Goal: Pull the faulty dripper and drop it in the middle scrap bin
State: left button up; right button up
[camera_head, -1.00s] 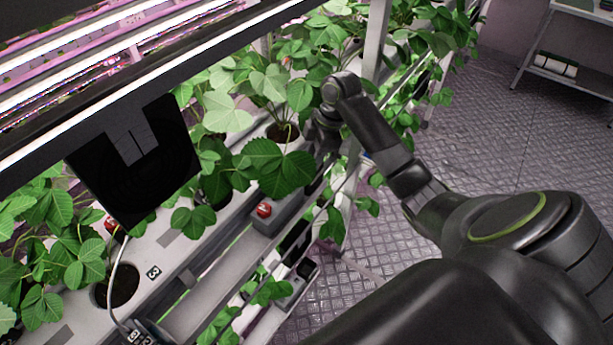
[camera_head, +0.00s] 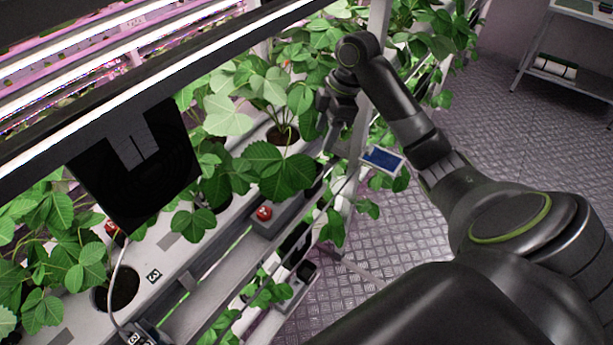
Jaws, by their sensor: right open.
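My right gripper (camera_head: 329,148) is open and points down beside the strawberry plants, near the rack's front edge. Leaves are close to its fingers, and it holds nothing that I can see. A thin white tube (camera_head: 113,275) curves over a dark planting hole at the lower left, far from the gripper; I cannot tell whether it belongs to the faulty dripper. No scrap bin can be made out clearly. My left gripper is not in view.
The white rack gutter (camera_head: 170,262) holds several leafy plants. A grey box with a red button (camera_head: 264,212) sits on its edge. A blue-faced panel (camera_head: 383,161) stands near a post. A dark panel (camera_head: 135,165) hides part of the rack. Floor at right is clear.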

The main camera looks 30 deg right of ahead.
jog(key=w+p+v, duration=0.1)
jog(key=p+v, duration=0.3)
jog(key=v, duration=0.4)
jog(key=shift+s+r+p, duration=0.2)
jog(key=shift+s+p, duration=0.15)
jog(key=shift+s, duration=0.15)
